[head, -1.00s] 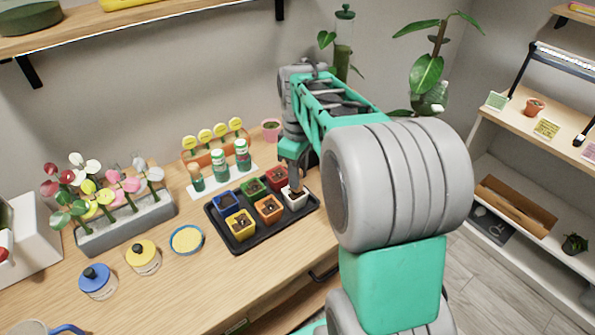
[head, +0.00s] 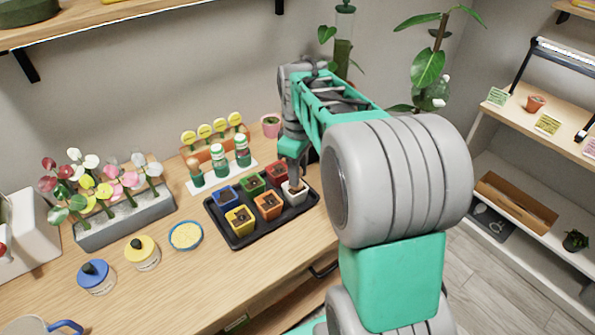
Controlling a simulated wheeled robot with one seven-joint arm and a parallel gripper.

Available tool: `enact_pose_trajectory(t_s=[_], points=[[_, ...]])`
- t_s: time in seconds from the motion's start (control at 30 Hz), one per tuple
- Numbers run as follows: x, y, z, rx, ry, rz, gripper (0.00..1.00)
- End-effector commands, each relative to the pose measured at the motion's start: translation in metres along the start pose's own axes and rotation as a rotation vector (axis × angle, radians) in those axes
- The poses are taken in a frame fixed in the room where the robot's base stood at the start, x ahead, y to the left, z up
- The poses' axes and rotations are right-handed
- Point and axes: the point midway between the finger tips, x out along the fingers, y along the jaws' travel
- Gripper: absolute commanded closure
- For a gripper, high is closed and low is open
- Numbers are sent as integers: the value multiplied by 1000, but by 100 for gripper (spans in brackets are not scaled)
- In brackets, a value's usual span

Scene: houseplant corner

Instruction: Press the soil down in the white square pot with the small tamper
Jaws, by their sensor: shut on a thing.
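The white square pot (head: 294,193) stands at the right end of the black tray (head: 239,242), among pots of other colours. My gripper (head: 293,162) is right above the white pot, pointing down. It is shut on the small tamper (head: 294,183), of which only a short brownish part shows between the fingers and the pot. The tamper's lower end is at the pot's mouth; I cannot tell whether it touches the soil. My gripper and the tamper hide much of the soil.
Blue, green, red, yellow (head: 239,220) and orange (head: 268,206) pots share the tray. Bottles (head: 242,151) and yellow round markers (head: 205,131) stand behind it. A yellow-filled dish (head: 185,236) and two lidded jars (head: 142,252) stand left. The bench front is clear.

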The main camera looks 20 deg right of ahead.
Motion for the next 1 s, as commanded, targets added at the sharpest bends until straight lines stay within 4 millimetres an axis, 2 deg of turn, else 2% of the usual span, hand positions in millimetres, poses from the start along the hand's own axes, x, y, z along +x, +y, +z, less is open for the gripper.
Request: enact_pose_trajectory(t_s=[1.0], points=[[9, 0, 0, 0, 0, 0, 100]])
